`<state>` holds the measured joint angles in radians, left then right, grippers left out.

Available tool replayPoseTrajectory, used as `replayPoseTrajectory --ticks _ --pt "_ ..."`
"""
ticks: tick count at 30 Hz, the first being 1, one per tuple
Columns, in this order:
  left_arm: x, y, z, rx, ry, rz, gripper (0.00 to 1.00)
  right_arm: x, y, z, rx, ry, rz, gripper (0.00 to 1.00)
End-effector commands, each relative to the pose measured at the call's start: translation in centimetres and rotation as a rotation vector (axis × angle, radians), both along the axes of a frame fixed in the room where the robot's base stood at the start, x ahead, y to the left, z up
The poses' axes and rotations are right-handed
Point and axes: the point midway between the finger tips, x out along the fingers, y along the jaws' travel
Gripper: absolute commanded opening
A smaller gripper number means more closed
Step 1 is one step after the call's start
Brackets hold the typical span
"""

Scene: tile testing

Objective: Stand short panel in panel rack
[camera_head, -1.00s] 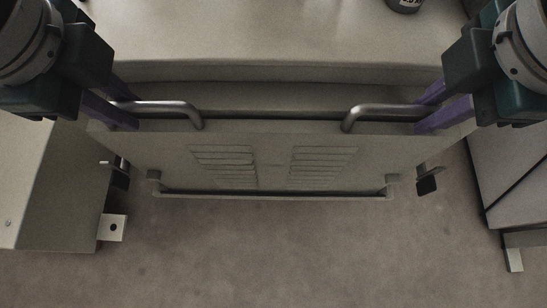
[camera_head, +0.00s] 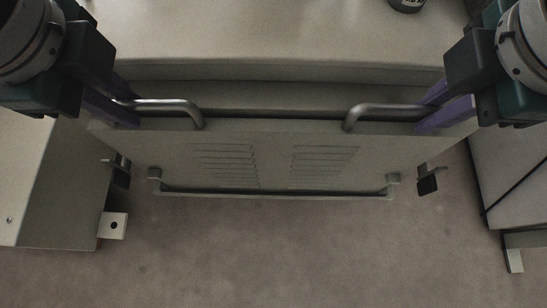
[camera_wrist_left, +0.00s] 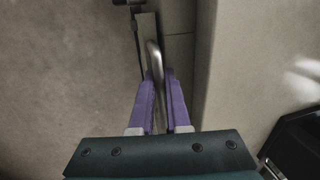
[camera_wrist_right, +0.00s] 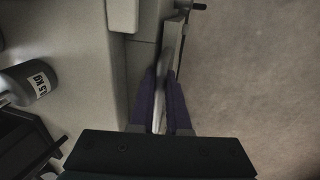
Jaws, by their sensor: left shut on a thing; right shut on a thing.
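The short panel (camera_head: 275,152) is a wide grey plate with two groups of louvre slots, seen from above. A metal bar handle sits at its upper left (camera_head: 160,105) and another at its upper right (camera_head: 385,110). My left gripper (camera_head: 125,112) is shut on the left handle, which also shows between the purple fingers in the left wrist view (camera_wrist_left: 154,62). My right gripper (camera_head: 432,110) is shut on the right handle. A low rail with upturned ends (camera_head: 272,195), possibly part of the panel rack, runs along the panel's lower edge. Whether the panel touches it is unclear.
A pale counter (camera_head: 270,35) lies just behind the panel. A grey weight (camera_wrist_right: 28,82) stands on it. Cabinets flank the panel at left (camera_head: 50,190) and right (camera_head: 510,180). Small dark latches (camera_head: 428,182) stick out beside the panel. The floor (camera_head: 270,255) in front is clear.

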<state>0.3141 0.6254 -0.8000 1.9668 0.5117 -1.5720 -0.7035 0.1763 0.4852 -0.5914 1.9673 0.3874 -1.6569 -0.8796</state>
Motion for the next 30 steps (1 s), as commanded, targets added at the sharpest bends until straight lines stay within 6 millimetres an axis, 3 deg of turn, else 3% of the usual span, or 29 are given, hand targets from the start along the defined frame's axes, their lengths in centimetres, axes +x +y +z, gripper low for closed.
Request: replayPoseTrajectory --ticks 17,30 --pt "0.1 0.0 0.3 0.001 -0.004 0.001 0.0 0.1 0.0 0.3 -0.001 -0.002 -0.001 0.0" --pt "0.1 0.0 4.2 0.001 -0.003 0.001 0.0 0.1 0.0 4.2 -0.001 -0.002 -0.001 0.0"
